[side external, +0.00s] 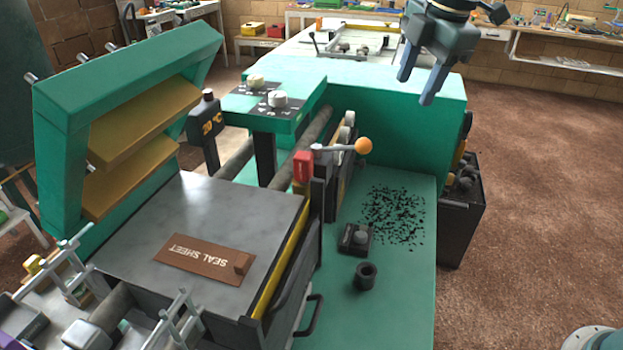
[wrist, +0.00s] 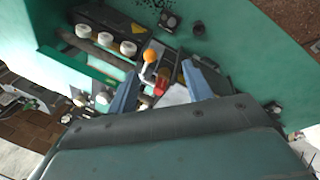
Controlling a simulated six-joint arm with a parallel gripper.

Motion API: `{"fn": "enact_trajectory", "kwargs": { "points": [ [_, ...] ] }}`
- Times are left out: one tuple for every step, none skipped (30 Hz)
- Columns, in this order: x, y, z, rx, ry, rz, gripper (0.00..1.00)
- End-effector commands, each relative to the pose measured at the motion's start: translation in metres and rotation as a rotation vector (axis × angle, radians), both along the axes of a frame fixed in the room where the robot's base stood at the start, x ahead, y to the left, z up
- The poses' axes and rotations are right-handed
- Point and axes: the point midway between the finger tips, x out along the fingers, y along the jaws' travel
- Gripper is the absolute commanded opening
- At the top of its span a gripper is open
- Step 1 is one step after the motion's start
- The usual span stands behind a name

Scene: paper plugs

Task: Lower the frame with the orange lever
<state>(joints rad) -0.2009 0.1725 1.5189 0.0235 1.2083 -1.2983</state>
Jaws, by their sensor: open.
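The orange lever (side external: 363,146) is an orange ball on a metal rod, reaching right from a red block (side external: 302,166) on the machine in the side view. It also shows in the wrist view (wrist: 150,56), between and beyond my fingers. The green frame (side external: 50,130) stands raised and tilted at the left, with yellow slats across it, above the grey plate (side external: 170,215). My gripper (side external: 416,84) is open and empty, up and to the right of the lever and apart from it. Its two blue fingers also show in the wrist view (wrist: 160,88).
A brown "SEAL SHEET" board (side external: 206,262) lies on the grey plate. A black cup (side external: 365,276) and a black button box (side external: 357,239) sit on the green deck (side external: 395,300), near scattered black bits. A green panel with white knobs (side external: 275,100) stands left of the lever.

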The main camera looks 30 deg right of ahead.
Motion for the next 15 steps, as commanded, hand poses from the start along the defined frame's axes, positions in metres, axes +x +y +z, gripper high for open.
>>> {"fn": "enact_trajectory", "kwargs": {
  "points": [
    [-0.006, -0.003, 0.002, 0.007, -0.004, -0.025, 0.5],
    [-0.008, -0.005, 0.003, 0.01, -0.006, -0.041, 0.5],
    [-0.012, -0.007, 0.004, 0.016, -0.011, -0.063, 0.5],
    [-0.015, -0.009, 0.004, 0.02, -0.012, -0.079, 0.5],
    [-0.018, -0.01, 0.005, 0.024, -0.015, -0.096, 0.5],
    [-0.022, -0.012, 0.006, 0.029, -0.017, -0.116, 0.5],
    [-0.025, -0.014, 0.007, 0.034, -0.019, -0.133, 0.5],
    [-0.028, -0.015, 0.007, 0.038, -0.021, -0.148, 0.5],
    [-0.032, -0.017, 0.008, 0.043, -0.023, -0.17, 0.5],
    [-0.035, -0.018, 0.008, 0.048, -0.026, -0.185, 0.5],
    [-0.038, -0.02, 0.009, 0.053, -0.028, -0.202, 0.5],
    [-0.042, -0.022, 0.009, 0.058, -0.032, -0.222, 0.5],
    [-0.045, -0.023, 0.009, 0.063, -0.034, -0.238, 0.5],
    [-0.048, -0.024, 0.01, 0.067, -0.036, -0.253, 0.5],
    [-0.052, -0.026, 0.01, 0.073, -0.039, -0.274, 0.5]
  ]
}}
